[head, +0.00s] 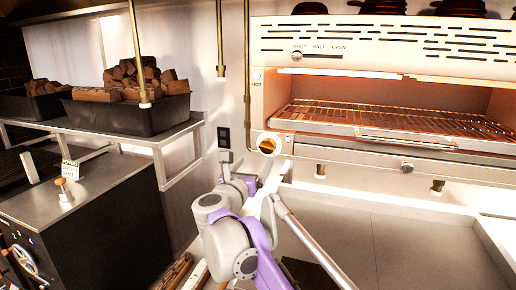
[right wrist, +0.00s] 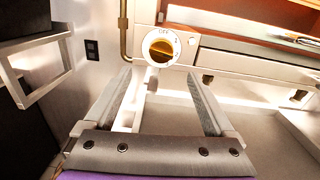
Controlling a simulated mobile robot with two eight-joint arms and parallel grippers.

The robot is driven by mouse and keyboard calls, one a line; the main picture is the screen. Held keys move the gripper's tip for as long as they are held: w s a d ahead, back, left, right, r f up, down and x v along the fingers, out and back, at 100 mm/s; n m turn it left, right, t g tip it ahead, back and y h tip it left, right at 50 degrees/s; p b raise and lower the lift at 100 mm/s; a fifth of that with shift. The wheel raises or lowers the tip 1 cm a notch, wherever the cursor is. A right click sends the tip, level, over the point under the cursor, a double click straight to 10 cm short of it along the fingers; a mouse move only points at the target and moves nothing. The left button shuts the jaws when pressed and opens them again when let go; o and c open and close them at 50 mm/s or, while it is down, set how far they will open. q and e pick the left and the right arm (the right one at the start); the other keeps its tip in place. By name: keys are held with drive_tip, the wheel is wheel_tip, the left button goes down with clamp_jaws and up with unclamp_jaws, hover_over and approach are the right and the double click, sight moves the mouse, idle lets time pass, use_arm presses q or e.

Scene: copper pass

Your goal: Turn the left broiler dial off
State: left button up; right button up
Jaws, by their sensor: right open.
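The left broiler dial (head: 267,145) is a round brass knob on a white plate at the lower left corner of the broiler (head: 385,50). In the right wrist view the dial (right wrist: 160,48) sits ahead, beyond the fingertips, with small lettering above it that looks like "OFF". Its grip bar lies roughly level, not upright. My right gripper (right wrist: 161,80) is open and empty, with one finger toward each side of the dial and apart from it. In the head view this gripper (head: 256,162) is just below the dial. My left gripper is not in view.
A brass pipe (head: 248,60) runs down just left of the dial. The broiler's wire rack (head: 390,117) juts out to the right. Another knob (head: 407,167) is farther right. A wood-filled black tray (head: 130,117) stands on a metal shelf at left.

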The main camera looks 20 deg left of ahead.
sight(266, 150)
drive_tip(key=shift+m, duration=0.4)
drive_tip(key=w+p, duration=0.1)
drive_tip(key=w, duration=0.4)
drive_tip(key=w+p, duration=0.1)
drive_tip(key=w, duration=0.3)
drive_tip(key=shift+w+d+r, duration=0.1)
drive_tip(key=shift+w+d, duration=0.1)
drive_tip(key=shift+w, duration=0.15)
drive_tip(key=shift+w+p, duration=0.3)
drive_tip(key=shift+w, duration=0.15)
drive_tip(key=c, duration=1.3)
